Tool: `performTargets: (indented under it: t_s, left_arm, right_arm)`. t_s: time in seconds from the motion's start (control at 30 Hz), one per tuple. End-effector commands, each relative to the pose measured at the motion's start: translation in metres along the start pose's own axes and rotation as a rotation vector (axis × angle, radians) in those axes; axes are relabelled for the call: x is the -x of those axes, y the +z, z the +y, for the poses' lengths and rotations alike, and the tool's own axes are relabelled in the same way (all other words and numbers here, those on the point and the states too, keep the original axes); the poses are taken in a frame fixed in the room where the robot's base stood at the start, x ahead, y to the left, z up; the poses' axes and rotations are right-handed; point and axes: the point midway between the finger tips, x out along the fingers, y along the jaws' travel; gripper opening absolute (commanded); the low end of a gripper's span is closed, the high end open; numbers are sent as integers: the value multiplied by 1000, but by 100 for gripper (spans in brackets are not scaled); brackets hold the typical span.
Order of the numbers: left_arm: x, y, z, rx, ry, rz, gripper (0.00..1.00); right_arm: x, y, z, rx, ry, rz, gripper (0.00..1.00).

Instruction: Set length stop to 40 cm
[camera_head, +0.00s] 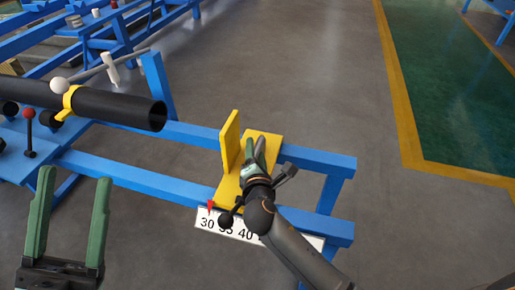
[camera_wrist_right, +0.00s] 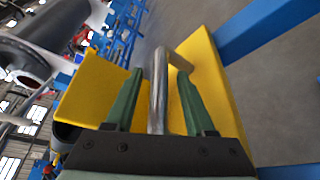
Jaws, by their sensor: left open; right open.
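The yellow length stop (camera_head: 229,142), an upright plate on a flat base, sits across the two blue rails. Its red pointer (camera_head: 210,206) is at about 30 on the white scale (camera_head: 246,234). A black ball knob (camera_head: 225,221) on a short lever partly covers the 35; 40 is readable, and my right arm hides further marks. My right gripper (camera_head: 257,150) is over the stop's base. In the right wrist view, its open green fingers stand either side of a metal bar handle (camera_wrist_right: 157,105) on the yellow stop (camera_wrist_right: 88,95). My left gripper (camera_head: 75,176) is open and empty at lower left.
A black pipe (camera_head: 100,105) lies on the blue frame left of the stop, held by a yellow clamp (camera_head: 68,104). A red-knobbed lever (camera_head: 29,130) stands near my left gripper. The rails right of the stop look clear up to the end crosspiece (camera_head: 330,195).

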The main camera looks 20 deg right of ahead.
Motion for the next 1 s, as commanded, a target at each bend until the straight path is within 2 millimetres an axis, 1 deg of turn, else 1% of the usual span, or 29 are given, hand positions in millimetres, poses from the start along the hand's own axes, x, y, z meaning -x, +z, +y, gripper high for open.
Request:
performTargets:
  t_s: [0.33, 0.8, 0.83, 1.0]
  left_arm:
    - [1, 0, 1, 0, 6, 1, 62]
    - [0, 0, 1, 0, 4, 3, 62]
    - [0, 0, 1, 0, 4, 3, 62]
    - [0, 0, 0, 0, -1, 4, 62]
  right_arm:
    - [1, -1, 0, 0, 0, 0, 55]
    - [0, 0, 0, 0, -1, 0, 2]
    - [0, 0, 0, 0, -1, -1, 0]
    - [0, 0, 0, 0, -1, -1, 0]
